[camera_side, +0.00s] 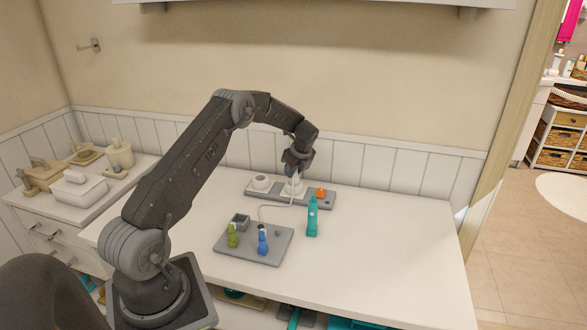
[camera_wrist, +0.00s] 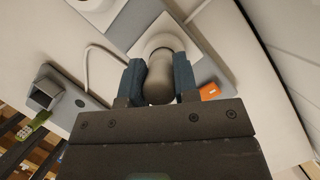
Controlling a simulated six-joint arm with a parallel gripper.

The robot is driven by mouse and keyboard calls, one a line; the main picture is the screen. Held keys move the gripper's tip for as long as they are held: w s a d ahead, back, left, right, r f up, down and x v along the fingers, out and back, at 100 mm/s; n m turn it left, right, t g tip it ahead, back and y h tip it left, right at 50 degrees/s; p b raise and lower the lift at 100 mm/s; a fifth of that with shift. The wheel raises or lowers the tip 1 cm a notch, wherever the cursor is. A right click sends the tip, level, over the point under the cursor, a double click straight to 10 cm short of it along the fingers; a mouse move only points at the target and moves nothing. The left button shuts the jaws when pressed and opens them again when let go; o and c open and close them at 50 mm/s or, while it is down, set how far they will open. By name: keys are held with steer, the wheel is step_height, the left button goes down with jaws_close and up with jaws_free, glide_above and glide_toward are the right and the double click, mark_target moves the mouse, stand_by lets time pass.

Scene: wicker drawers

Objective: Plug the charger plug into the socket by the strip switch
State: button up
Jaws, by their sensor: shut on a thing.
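My gripper mostly hides the plug there.
A white cable (camera_wrist: 87,62) loops toward a grey tray (camera_side: 278,252) holding a green piece (camera_side: 232,236), a blue piece (camera_side: 263,240) and a square cup (camera_side: 240,221). A teal bottle-like object (camera_side: 312,217) stands right of the tray. The right side of the table (camera_side: 385,250) is clear.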

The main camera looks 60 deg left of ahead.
steer(key=shift+f, duration=1)
steer(key=o, duration=1)
steer(key=shift+o, duration=0.2)
steer(key=s+v, duration=0.1)
steer(key=v, duration=1.2)
steer(key=shift+w+d+r, duration=0.15)
steer(key=shift+w+r, duration=0.25)
steer(key=shift+w, duration=0.05)
steer(key=s+d+r+n+t+h, duration=0.15)
steer(key=s+d+r+n, duration=0.3)
steer(key=d+r, duration=0.45)
steer(key=s+d+r+n+t, duration=0.25)
steer(key=s+d+r, duration=0.4)
steer(key=d, duration=0.55)
steer(key=s+d+n+t+h, duration=0.1)
steer(key=s+d+n, duration=0.3)
steer(key=s, duration=0.5)
steer(key=s+d+f+n+t+h, duration=0.1)
steer(key=s+d+n+h, duration=0.1)
steer(key=s+d+n, duration=0.3)
steer(key=s+d, duration=0.3)
steer(key=s, duration=0.1)
steer(key=shift+f, duration=0.2)
